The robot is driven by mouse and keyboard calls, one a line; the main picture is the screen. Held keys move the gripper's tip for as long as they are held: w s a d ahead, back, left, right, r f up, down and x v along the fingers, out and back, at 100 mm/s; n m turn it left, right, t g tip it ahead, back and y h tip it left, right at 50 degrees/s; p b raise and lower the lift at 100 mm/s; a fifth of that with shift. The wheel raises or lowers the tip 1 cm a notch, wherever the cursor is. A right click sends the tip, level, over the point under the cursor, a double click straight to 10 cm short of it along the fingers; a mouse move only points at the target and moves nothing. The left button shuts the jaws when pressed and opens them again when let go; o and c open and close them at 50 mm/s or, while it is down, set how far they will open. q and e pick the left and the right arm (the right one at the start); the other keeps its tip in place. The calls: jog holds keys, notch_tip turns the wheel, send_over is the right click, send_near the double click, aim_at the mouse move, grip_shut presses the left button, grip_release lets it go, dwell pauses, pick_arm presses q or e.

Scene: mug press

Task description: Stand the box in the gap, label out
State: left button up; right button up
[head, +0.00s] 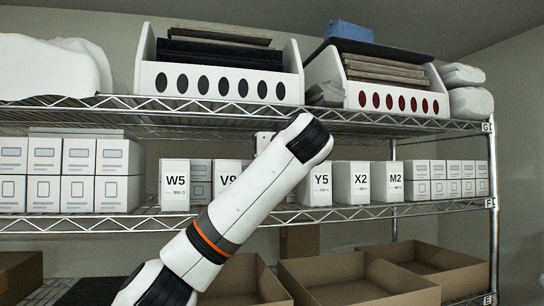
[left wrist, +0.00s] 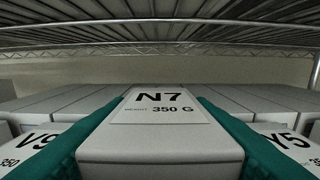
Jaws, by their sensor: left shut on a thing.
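The grey-white box labelled N7, 350 G (left wrist: 160,142), fills the middle of the left wrist view. Its label faces my wrist camera and reads upright. My left gripper (left wrist: 160,108) is shut on it, with one teal finger along each side. The box lies between the V9 box (left wrist: 42,138) on the left and the Y5 box (left wrist: 283,138) on the right. I cannot tell whether it touches the shelf. In the head view my left arm covers the gripper, the N7 box and most of the gap. My right gripper is not in view.
The middle shelf (head: 370,210) also carries boxes W5 (head: 175,185), X2 (head: 351,183) and M2 (head: 389,182), with plain boxes (head: 72,172) stacked at the left. Wire decking (left wrist: 160,33) hangs close above. Open cartons (head: 345,282) stand below.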

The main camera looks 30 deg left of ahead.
pick_arm(q)
notch_tip(320, 180, down, 2)
jog(key=shift+d+f+p, duration=0.15)
jog(key=shift+f+p, duration=0.05)
jog(key=shift+p, duration=0.5)
jog(key=shift+f, duration=0.6)
jog(key=o, duration=1.1)
jog(key=shift+o, duration=0.6)
